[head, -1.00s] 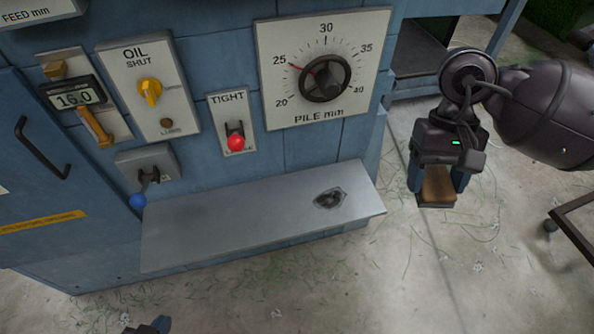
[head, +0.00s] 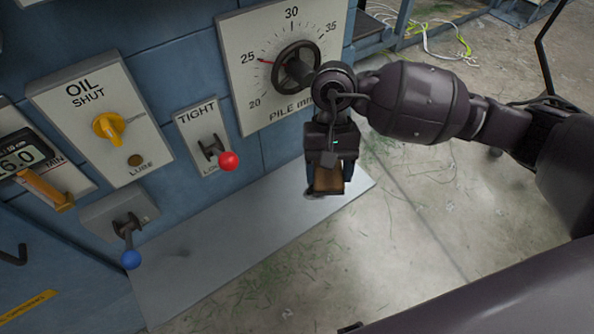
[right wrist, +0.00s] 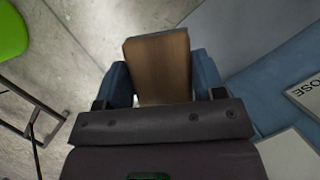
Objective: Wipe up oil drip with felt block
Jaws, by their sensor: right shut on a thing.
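My right gripper (head: 328,178) is shut on a brown felt block (head: 328,181), which sticks out below the fingers. In the right wrist view the block (right wrist: 160,68) sits between the two blue fingers. The gripper is in front of the right end of the grey metal ledge (head: 205,265). The oil drip on that end is mostly hidden behind the gripper and block; only a dark edge (head: 311,194) shows. I cannot tell whether the block touches the ledge. My left gripper is not clearly in view.
Above the ledge, the blue machine carries a pile dial (head: 296,66), a red-knobbed lever (head: 228,161), a yellow oil knob (head: 108,127) and a blue-knobbed lever (head: 131,259). The concrete floor (head: 400,240) in front is open, with grass clippings.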

